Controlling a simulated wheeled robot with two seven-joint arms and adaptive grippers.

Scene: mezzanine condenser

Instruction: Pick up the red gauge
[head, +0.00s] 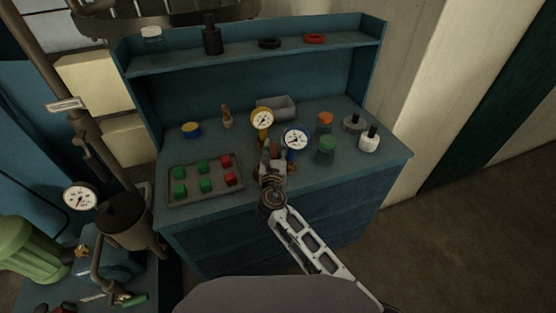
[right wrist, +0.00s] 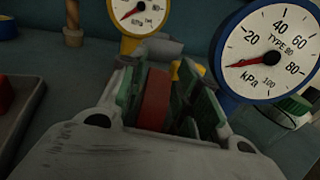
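My right gripper (head: 271,158) is low over the front of the blue bench, in front of the yellow and blue gauges. In the right wrist view, a red body (right wrist: 155,98), likely the red gauge seen edge-on, is between the green-padded fingers of the right gripper (right wrist: 170,90). A bit of red (head: 274,150) also shows between the fingers in the head view. Its dial face is hidden. I cannot tell whether both fingers press on it or whether it touches the bench. My left gripper is not in view.
The yellow gauge (head: 262,119) and blue gauge (head: 295,139) stand close behind the right gripper. A tray (head: 206,200) of green and red blocks lies left. A shelf (head: 250,58) runs above the back.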

